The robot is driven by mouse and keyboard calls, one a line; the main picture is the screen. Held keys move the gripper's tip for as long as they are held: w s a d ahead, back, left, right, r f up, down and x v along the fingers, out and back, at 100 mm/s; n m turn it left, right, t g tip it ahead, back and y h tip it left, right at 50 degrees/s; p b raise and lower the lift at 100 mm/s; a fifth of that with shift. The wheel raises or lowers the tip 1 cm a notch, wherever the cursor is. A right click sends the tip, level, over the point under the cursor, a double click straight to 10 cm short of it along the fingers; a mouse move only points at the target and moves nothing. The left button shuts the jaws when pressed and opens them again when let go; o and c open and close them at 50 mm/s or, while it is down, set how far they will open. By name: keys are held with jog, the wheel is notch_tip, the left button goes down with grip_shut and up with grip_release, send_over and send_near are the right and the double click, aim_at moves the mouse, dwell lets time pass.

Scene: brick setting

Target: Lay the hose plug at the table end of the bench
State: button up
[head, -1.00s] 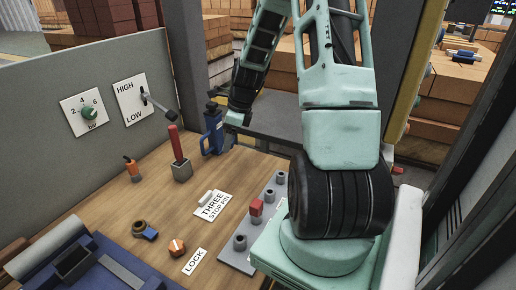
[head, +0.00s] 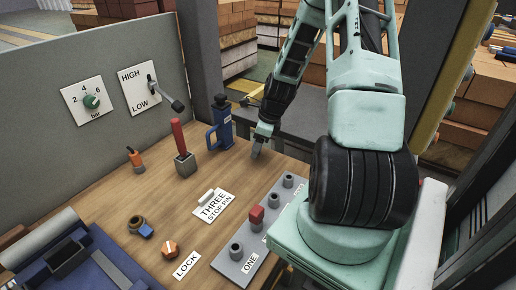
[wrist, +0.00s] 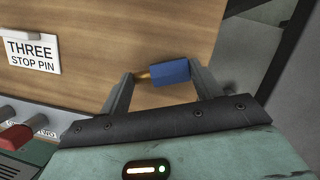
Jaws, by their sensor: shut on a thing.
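My gripper (head: 259,146) hangs low over the far right end of the wooden bench (head: 160,185) in the head view. In the wrist view, my gripper (wrist: 161,78) is shut on the hose plug (wrist: 171,72), a short blue cylinder with a brass-coloured tip pointing left. The plug lies crosswise between the two fingers, near the bench's edge. I cannot tell whether it touches the wood. In the head view the plug is hidden by the gripper.
A blue bottle-like thing (head: 221,124) stands just left of my gripper, beside a red-handled lever (head: 180,140). A grey plate with pegs (head: 249,267) and the THREE STOP PIN label (head: 214,206) are nearer. A brass-and-blue fitting (head: 138,227) lies left.

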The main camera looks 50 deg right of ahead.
jog(key=shift+f, duration=1.05)
jog(key=shift+f, duration=0.1)
jog(key=shift+f, duration=0.1)
jog(key=o, duration=1.1)
jog(key=v, duration=1.2)
jog(key=shift+a+r+b, duration=0.1)
jog(key=shift+r+b, duration=0.1)
jog(key=shift+b, duration=0.15)
